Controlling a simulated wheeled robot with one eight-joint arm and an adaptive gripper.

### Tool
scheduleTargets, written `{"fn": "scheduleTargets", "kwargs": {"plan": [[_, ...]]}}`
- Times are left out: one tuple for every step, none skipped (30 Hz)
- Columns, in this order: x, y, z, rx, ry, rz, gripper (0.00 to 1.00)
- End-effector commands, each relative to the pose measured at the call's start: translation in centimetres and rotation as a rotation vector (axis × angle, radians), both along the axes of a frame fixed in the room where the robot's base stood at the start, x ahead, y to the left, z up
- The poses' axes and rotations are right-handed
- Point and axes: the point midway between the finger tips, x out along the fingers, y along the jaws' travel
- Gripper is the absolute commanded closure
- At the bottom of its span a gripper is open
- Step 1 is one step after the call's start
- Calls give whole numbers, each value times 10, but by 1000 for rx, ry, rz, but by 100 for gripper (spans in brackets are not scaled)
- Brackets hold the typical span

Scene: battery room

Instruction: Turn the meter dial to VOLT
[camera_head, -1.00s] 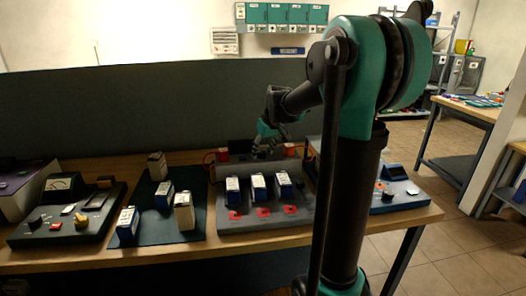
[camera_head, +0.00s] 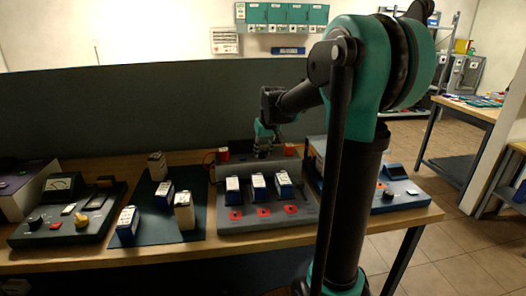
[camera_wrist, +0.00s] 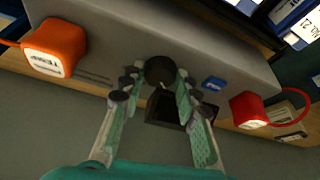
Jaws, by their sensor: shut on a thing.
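The dial, a round dark knob (camera_wrist: 160,71), sits on the edge of a grey housing (camera_wrist: 115,45) in the wrist view. My gripper (camera_wrist: 158,80) is closed around the knob, one finger on each side. An orange block (camera_wrist: 55,47) marked TEMP is on the housing at left. A small blue label (camera_wrist: 213,83) is right of the knob. A red block (camera_wrist: 248,109) with a red cable is further right. The dial's pointer is too dark to read. In the head view my gripper (camera_head: 266,141) is at the back of the grey battery rack (camera_head: 235,213), and the dial cannot be made out.
The rack holds several blue-and-white batteries (camera_head: 257,186) in front of my gripper. At left are a dark mat (camera_head: 190,226) with more batteries and a panel (camera_head: 25,236) with a gauge and knobs. A blue device (camera_head: 405,201) stands at right. A dark partition (camera_head: 130,110) rises behind.

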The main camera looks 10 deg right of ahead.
Motion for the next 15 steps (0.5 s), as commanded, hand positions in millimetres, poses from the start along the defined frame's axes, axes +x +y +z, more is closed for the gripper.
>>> {"fn": "scheduleTargets", "kwargs": {"plan": [[0,1,0,-1,-1,-34,98],[0,1,0,-1,-1,-61,98],[0,2,0,-1,-1,-99,98],[0,2,0,-2,-1,-126,98],[0,3,0,-2,-1,-155,98],[0,3,0,-2,-1,-194,98],[0,3,0,-1,-1,-221,98],[0,3,0,-1,-1,-250,98],[0,4,0,-1,-2,-287,98],[0,4,0,-1,-2,-315,98],[1,4,0,-2,-2,-342,98],[1,4,0,-2,-2,-379,98],[1,4,0,-2,-1,-406,98],[0,5,0,-1,-1,-430,98],[1,5,0,-3,-1,-463,98]]}}
